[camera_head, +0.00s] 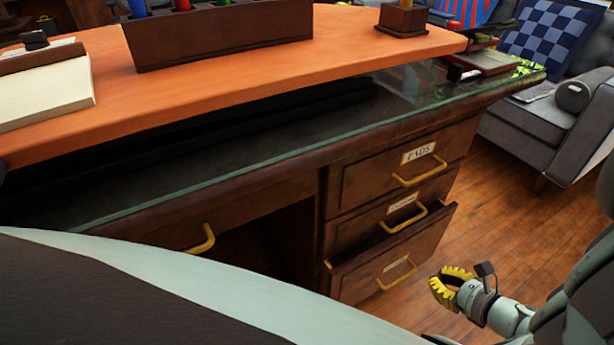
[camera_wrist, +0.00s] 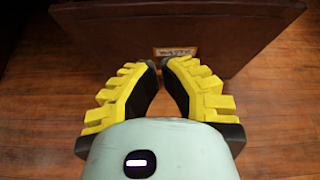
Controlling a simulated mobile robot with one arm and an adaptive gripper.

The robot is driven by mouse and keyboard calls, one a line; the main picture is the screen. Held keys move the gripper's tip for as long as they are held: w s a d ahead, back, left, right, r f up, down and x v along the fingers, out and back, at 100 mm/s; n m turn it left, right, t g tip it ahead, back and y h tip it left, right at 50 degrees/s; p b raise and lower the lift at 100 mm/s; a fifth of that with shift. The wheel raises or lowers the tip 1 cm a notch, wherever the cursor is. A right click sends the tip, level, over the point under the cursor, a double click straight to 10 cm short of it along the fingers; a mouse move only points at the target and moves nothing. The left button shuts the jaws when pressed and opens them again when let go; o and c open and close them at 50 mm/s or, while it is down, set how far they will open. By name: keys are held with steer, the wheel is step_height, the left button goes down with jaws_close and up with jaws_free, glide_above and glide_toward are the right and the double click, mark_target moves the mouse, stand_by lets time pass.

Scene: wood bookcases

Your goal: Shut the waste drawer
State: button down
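The waste drawer (camera_head: 365,284) is the bottom drawer on the right side of the dark wooden desk. It stands pulled out, with its front panel ahead of the drawers above and a yellow handle (camera_head: 396,275). In the wrist view its dark front (camera_wrist: 240,45) fills the top, with a label (camera_wrist: 176,52) reading "WASTE". My gripper (camera_head: 436,279) has yellow ridged fingers and is to the right of the drawer front in the head view, apart from it. In the wrist view its fingertips (camera_wrist: 160,64) are close together, pointing at the label, with nothing between them.
Above are a middle drawer (camera_head: 378,222) and a top drawer (camera_head: 375,180) labelled "PADS", both with yellow handles. The desk has a glass top edge (camera_head: 290,152). A grey sofa (camera_head: 525,128) stands at upper right. Wooden floor (camera_head: 490,215) is clear between desk and sofa.

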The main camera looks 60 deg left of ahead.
steer(key=m, duration=0.1)
steer(key=b, duration=0.5)
glide_toward(390, 249)
step_height(390, 249, down, 4)
steer(key=a, duration=0.5)
steer(key=shift+w+a+r, duration=0.1)
steer(key=shift+w+a, duration=0.2)
steer(key=shift+a+r, duration=0.1)
steer(key=shift+a, duration=0.35)
steer(key=shift+a, duration=0.1)
